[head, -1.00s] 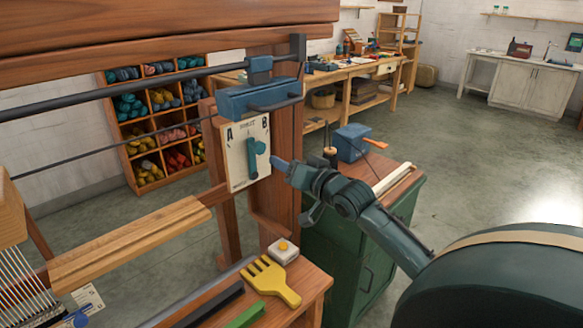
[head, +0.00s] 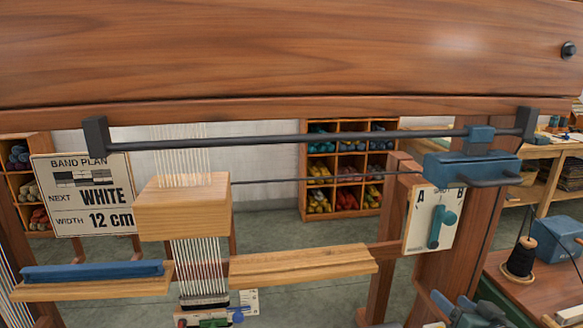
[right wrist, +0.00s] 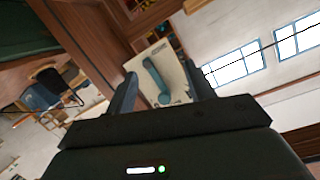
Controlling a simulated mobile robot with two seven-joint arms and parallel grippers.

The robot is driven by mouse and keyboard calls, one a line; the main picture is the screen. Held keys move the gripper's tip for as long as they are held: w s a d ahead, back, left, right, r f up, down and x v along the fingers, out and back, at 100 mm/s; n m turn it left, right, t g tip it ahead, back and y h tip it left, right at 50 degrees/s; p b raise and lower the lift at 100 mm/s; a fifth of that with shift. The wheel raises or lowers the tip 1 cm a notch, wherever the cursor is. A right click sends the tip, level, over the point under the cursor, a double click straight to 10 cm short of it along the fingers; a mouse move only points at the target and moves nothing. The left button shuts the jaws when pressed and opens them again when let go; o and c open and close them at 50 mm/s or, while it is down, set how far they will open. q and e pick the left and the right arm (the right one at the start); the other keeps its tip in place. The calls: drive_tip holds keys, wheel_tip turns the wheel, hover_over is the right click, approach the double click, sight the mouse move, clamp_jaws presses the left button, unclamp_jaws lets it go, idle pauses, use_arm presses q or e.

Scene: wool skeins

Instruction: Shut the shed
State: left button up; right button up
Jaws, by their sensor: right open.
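A pale plate (head: 414,234) marked A and B is fixed to the loom's right post. On it is a teal lever (head: 436,232), its knob toward the B side. The lever also shows in the right wrist view (right wrist: 153,78), seen between the spread fingers. My right gripper (head: 462,308) is open and empty, low in the head view, below and apart from the lever. It also shows in the right wrist view (right wrist: 160,70). White warp threads (head: 200,265) hang through a wooden block (head: 183,212). My left gripper is not in view.
A dark rod (head: 300,139) crosses the loom, with a blue slider block (head: 465,168) just above the plate. A sign (head: 84,195) reads "BAND PLAN, NEXT WHITE, WIDTH 12 cm". A dark spool (head: 520,260) and a blue box (head: 560,240) stand at the right.

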drive_tip(key=s+a+f+n+g+y, duration=0.1)
drive_tip(key=s+a+f+n+g, duration=0.1)
drive_tip(key=s+a+f, duration=0.6)
drive_tip(key=s+a+f+n+g+y, duration=0.1)
drive_tip(key=s+a+f+n, duration=0.3)
drive_tip(key=s+a+f, duration=0.5)
drive_tip(key=s+a+g, duration=0.1)
drive_tip(key=s+a, duration=0.1)
drive_tip(key=a, duration=0.3)
drive_tip(key=shift+s+f+g+y+p, duration=0.25)
drive_tip(key=shift+s+g+y+p, duration=0.1)
drive_tip(key=shift+g+y+p, duration=0.05)
